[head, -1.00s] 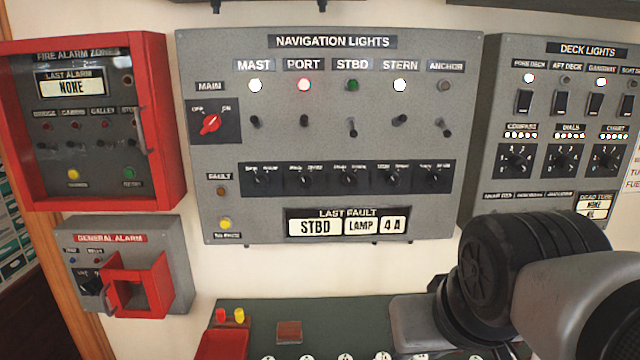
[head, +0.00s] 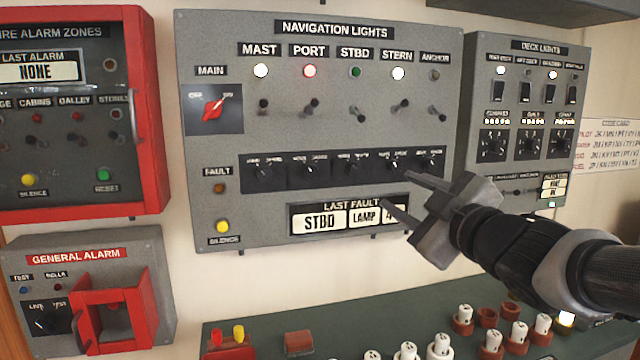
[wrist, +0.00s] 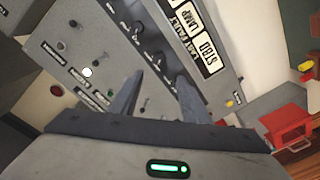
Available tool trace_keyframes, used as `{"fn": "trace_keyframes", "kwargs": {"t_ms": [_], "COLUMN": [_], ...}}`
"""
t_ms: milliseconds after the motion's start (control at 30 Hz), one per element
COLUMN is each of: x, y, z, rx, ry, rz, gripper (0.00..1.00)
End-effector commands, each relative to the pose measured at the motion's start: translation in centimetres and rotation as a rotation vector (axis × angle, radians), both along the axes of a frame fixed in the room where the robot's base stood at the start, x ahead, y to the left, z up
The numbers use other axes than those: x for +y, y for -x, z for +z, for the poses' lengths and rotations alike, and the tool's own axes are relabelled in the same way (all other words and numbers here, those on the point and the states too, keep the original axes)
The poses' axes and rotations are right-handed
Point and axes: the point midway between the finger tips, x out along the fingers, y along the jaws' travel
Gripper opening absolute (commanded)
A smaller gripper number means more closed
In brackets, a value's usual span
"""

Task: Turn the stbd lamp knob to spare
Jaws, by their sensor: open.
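The stbd lamp knob (head: 350,167) is the middle one in the row of small black knobs on the grey navigation lights panel (head: 220,120). Its pointer is too small to read. The STBD lamp (head: 355,72) above is dark green, while MAST, PORT and STERN are lit. My gripper (head: 397,190) is open and empty, in front of the panel's lower right, right of and below the stbd knob. In the wrist view its two fingers (wrist: 160,85) stand apart, pointing at the panel near several knobs; I cannot tell which knob is which there.
A red fire alarm box (head: 150,110) and general alarm box (head: 150,255) are at left, the deck lights panel (head: 480,60) at right. A green desktop (head: 270,320) with lamp tubes lies below.

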Motion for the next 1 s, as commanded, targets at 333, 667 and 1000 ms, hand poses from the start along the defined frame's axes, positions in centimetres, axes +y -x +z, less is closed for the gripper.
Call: {"fn": "trace_keyframes", "kwargs": {"t_ms": [333,667,1000], "x": [1.3,3.2,4.5], "y": [-3.8,-10.8,-16.0], "z": [-0.1,0.0,0.1], "rx": [-0.009,-0.009,-0.01], "ry": [0.013,0.012,0.011], "rz": [0.019,0.017,0.015], "gripper": [0.43,0.43,0.43]}}
